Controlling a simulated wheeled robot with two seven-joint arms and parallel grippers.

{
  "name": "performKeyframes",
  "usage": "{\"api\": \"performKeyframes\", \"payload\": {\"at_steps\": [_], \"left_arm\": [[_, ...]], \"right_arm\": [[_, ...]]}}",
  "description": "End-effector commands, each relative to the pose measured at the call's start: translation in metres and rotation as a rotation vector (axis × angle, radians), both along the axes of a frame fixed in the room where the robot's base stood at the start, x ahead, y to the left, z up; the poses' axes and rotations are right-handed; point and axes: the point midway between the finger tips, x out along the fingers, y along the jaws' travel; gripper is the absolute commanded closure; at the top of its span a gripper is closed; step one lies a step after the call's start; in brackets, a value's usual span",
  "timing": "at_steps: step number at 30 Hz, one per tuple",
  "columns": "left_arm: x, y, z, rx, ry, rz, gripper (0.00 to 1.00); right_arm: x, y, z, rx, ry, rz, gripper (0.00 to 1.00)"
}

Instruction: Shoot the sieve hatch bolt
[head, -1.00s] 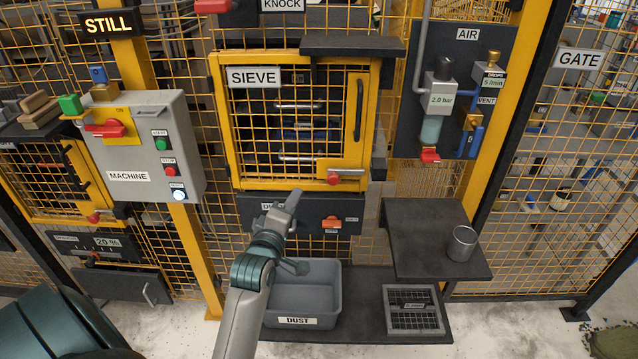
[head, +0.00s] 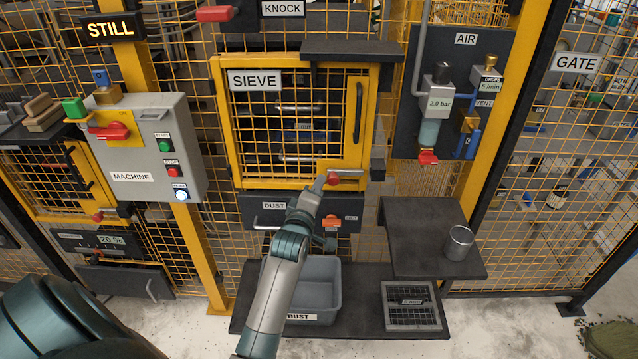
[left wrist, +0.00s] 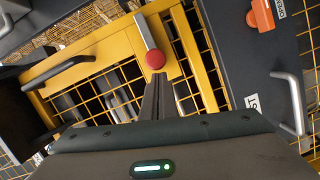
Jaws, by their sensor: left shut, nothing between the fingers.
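The yellow mesh sieve hatch (head: 367,125), with its SIEVE sign (head: 255,80), stands closed in the fence in the head view. Its bolt, a grey bar (head: 350,173) with a red knob (head: 332,180), sits at the hatch's lower right. In the left wrist view the red knob (left wrist: 155,59) and grey bar (left wrist: 144,31) lie just beyond my fingertips. My left gripper (head: 319,186) is shut and empty, its tips close to the knob's lower left; I cannot tell if they touch. It also shows in the left wrist view (left wrist: 157,82). My right gripper is not in view.
Below the hatch is the dust drawer (head: 262,212) with an orange latch (head: 331,221). A grey dust bin (head: 330,290) stands on the low shelf. A dark side shelf (head: 420,225) holds a metal cup (head: 459,243). A dark ledge (head: 352,49) juts above the hatch.

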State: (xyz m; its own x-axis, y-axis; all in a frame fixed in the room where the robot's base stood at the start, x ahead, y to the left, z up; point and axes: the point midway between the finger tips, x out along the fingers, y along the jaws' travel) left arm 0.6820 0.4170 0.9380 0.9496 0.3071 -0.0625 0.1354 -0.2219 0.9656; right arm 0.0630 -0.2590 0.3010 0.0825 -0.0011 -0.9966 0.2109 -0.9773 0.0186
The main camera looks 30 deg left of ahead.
Motion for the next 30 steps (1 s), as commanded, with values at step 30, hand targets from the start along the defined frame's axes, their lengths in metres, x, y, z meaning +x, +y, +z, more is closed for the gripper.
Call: {"api": "performKeyframes", "payload": {"at_steps": [30], "left_arm": [[0.028, -0.045, -0.001, -0.002, 0.001, -0.002, 1.0]], "right_arm": [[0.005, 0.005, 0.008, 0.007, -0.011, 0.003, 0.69]]}}
